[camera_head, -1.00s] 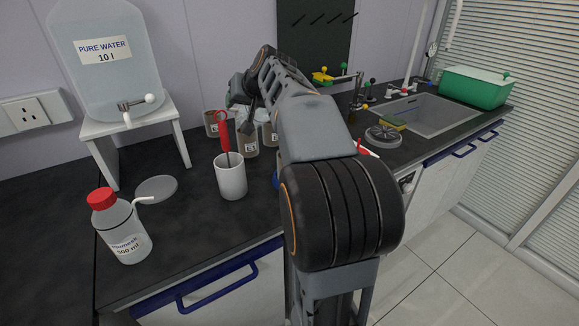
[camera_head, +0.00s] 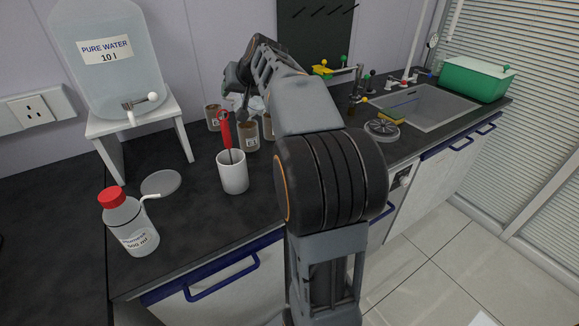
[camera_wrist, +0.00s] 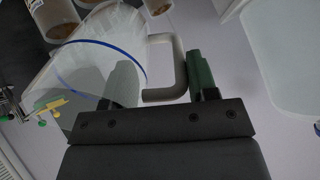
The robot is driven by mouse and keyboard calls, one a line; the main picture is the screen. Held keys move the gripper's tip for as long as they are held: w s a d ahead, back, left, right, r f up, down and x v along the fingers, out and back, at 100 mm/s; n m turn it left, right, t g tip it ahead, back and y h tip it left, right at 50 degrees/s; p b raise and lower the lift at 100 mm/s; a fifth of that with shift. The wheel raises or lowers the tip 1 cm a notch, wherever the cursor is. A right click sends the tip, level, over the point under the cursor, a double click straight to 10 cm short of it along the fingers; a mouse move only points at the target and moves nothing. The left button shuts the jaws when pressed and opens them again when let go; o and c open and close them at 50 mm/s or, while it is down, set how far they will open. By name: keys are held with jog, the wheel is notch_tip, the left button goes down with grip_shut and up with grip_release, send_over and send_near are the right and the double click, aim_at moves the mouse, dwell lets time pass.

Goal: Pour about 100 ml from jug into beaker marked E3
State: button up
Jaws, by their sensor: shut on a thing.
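My gripper (camera_wrist: 160,68) is shut on the handle of a clear jug (camera_wrist: 88,68) with a blue line around it. The jug looks tilted in the wrist view. In the head view, my gripper is mostly hidden by my arm. A bit of the clear jug (camera_head: 257,104) shows there, close to a group of brown-filled beakers. One beaker (camera_head: 249,139) has a white label at the front, another stands at the left (camera_head: 212,118) and a third is partly behind my arm (camera_head: 268,126). The label marks are too small to read, so I cannot tell which is E3. The wrist view shows beakers (camera_wrist: 62,22) beside the jug.
A white cup (camera_head: 233,175) with a red-handled tool (camera_head: 225,130) stands in front of the beakers. A red-capped bottle (camera_head: 132,226) and grey disc (camera_head: 161,183) are at the left. The water tank (camera_head: 110,80) stands on a white stand (camera_head: 104,126). A sink (camera_head: 425,108) is right.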

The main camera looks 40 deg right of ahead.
jog(key=shift+r+g+p, duration=0.25)
jog(key=shift+g+p, duration=1.25)
jog(key=shift+p, duration=3.05)
jog(key=shift+r+g+p, duration=0.25)
jog(key=shift+g+p, duration=1.25)
jog(key=shift+p, duration=3.05)
jog(key=shift+r+g+h+p, duration=0.15)
jog(key=shift+g+p, duration=0.8)
jog(key=shift+p, duration=1.65)
jog(key=shift+g+h+p, duration=0.15)
jog(key=shift+g+p, duration=0.8)
jog(key=shift+p, duration=1.65)
jog(key=shift+p, duration=0.4)
